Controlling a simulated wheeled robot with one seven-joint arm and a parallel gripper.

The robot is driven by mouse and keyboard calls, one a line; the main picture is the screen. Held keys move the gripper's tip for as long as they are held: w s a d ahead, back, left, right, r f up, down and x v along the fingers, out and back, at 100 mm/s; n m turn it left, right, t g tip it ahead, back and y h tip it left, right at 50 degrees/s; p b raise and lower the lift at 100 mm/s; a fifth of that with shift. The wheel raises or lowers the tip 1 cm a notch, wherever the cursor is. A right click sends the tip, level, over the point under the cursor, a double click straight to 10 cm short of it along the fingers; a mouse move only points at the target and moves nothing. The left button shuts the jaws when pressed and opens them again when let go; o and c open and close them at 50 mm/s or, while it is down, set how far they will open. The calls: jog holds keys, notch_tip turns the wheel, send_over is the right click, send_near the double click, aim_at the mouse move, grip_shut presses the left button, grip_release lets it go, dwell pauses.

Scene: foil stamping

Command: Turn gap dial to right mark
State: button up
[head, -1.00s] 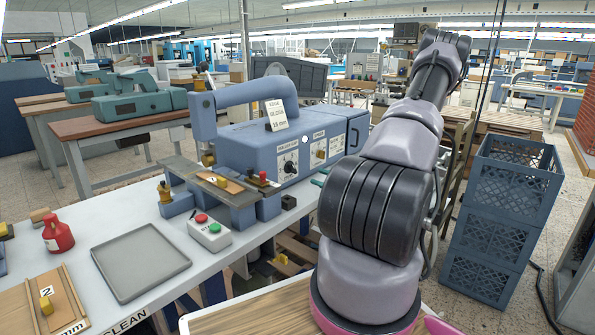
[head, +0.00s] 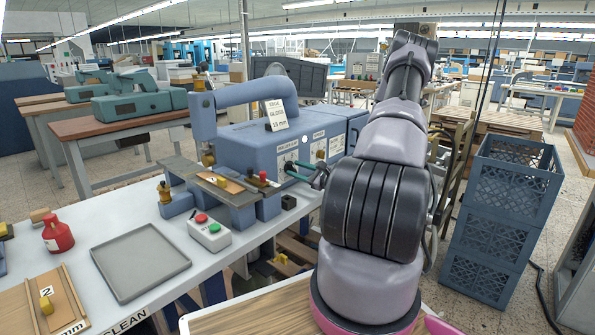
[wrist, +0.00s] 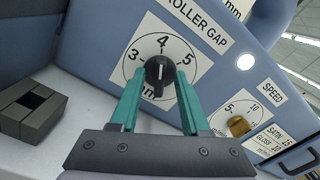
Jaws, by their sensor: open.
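The roller gap dial (wrist: 159,76) is a round black knob with a white pointer line, on a white scale plate marked 3, 4 and 5. The pointer line points up, at about the 4. My gripper (wrist: 158,78) is open, with one teal finger on each side of the knob and some space between fingers and knob. In the head view my gripper (head: 303,172) is at the front of the blue machine (head: 245,135), and it covers most of the dial there.
A speed dial (wrist: 238,126) with a brass-coloured knob is to the right of the gap dial. A dark square block (wrist: 35,110) lies on the bench at left. A red and green button box (head: 209,232) and a grey tray (head: 140,262) are on the white bench.

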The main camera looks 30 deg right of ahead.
grip_shut()
jog(key=m, duration=0.4)
jog(key=shift+m, duration=0.4)
jog(key=m, duration=0.5)
jog(key=shift+w+d, duration=0.1)
jog(key=shift+d, duration=0.05)
jog(key=m, duration=0.7)
jog(key=shift+d+m, duration=0.1)
jog(key=shift+m, duration=0.3)
jog(key=m, duration=0.6)
jog(key=shift+d+f, duration=0.1)
jog(key=shift+f, duration=0.05)
jog(key=shift+m, duration=0.3)
